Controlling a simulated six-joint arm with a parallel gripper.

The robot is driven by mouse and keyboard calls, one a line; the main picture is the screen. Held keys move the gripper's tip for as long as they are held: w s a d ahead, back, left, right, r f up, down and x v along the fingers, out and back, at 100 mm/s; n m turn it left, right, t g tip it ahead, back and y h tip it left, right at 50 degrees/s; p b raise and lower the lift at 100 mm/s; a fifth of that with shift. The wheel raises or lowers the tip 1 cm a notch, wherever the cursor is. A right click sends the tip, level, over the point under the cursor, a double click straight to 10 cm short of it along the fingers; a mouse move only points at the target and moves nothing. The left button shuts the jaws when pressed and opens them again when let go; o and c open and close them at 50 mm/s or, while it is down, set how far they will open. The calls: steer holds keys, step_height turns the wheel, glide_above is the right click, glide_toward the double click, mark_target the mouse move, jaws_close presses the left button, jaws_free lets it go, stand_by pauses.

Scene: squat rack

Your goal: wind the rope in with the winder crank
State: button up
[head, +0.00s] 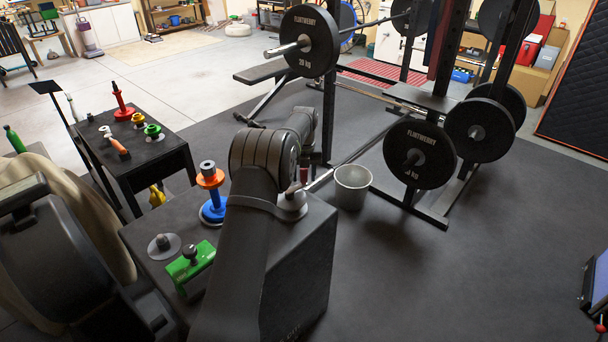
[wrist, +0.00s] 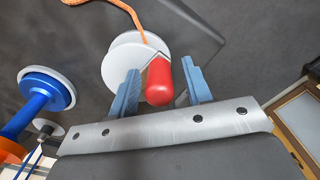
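The winder has a pale round drum (wrist: 122,60) and a red crank knob (wrist: 159,82), seen close up in the wrist view. An orange rope (wrist: 128,10) runs from the drum to the top edge. My gripper (wrist: 163,88) is open, with its two blue-grey fingers on either side of the knob. A gap shows between the knob and each finger. In the head view a pale round base (head: 292,205), seemingly the winder, shows beside my arm on the black cabinet. My arm hides most of the winder and my fingertips there.
A blue and orange spool (head: 212,195), a green clamp-like tool (head: 190,264) and a grey disc (head: 163,246) stand left of my arm. A grey bucket (head: 352,186) is on the floor to the right, near the squat rack (head: 330,100). A side table (head: 150,165) holds small spools.

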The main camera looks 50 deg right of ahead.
step_height(320, 180, up, 18)
steer(key=shift+f, duration=0.25)
stand_by(0.3)
